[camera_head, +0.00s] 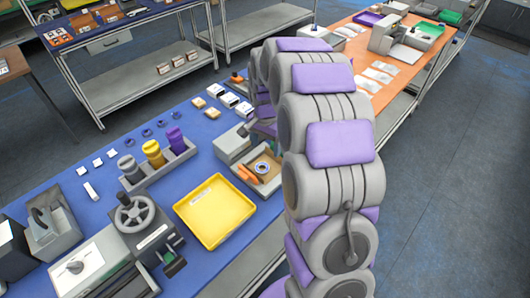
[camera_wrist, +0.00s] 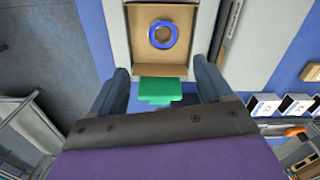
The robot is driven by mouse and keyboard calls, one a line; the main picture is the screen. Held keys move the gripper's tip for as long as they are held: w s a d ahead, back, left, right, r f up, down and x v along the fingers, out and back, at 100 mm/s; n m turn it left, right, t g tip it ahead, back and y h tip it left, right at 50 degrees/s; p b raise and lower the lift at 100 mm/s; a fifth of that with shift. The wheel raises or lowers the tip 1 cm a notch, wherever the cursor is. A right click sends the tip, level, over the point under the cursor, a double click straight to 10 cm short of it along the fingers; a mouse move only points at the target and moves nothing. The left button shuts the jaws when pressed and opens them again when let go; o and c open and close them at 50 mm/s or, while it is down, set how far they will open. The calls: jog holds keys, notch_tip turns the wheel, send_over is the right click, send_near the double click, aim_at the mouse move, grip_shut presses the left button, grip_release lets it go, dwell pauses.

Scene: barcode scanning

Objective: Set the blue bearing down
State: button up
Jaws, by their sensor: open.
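The blue bearing (camera_wrist: 162,34) is a ring lying flat in a shallow tan cardboard box (camera_wrist: 174,70) with light grey walls around it. In the head view the bearing (camera_head: 262,167) shows in the box beside a grey device on the blue table. My gripper (camera_wrist: 161,69) is open and empty; its two dark fingers are spread at the near end of the box, apart from the bearing. A green piece (camera_wrist: 156,88) shows between the fingers. In the head view my arm hides most of the gripper.
A yellow tray (camera_head: 215,210) lies left of the box on the blue table (camera_head: 105,197). A grey rack with yellow, purple and grey items (camera_head: 153,153) stands behind it. Several small boxes (camera_head: 243,109) sit near the table's far edge. An orange table (camera_head: 392,68) is at the right.

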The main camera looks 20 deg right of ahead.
jog(key=s+a+r+n, duration=0.3)
jog(key=s+a+r, duration=0.15)
jog(key=s, duration=0.35)
jog(key=s+a+r+n, duration=0.25)
jog(key=s+r, duration=0.25)
jog(key=s, duration=0.3)
jog(key=s+a+n+g, duration=0.1)
jog(key=s+a+n, duration=0.1)
jog(key=s, duration=0.8)
jog(key=s+a+n, duration=0.2)
jog(key=s+n, duration=0.1)
jog(key=s, duration=0.7)
jog(key=shift+a+r+n+g, duration=0.15)
jog(key=shift+r+n+g, duration=0.2)
jog(key=shift+r+g, duration=0.1)
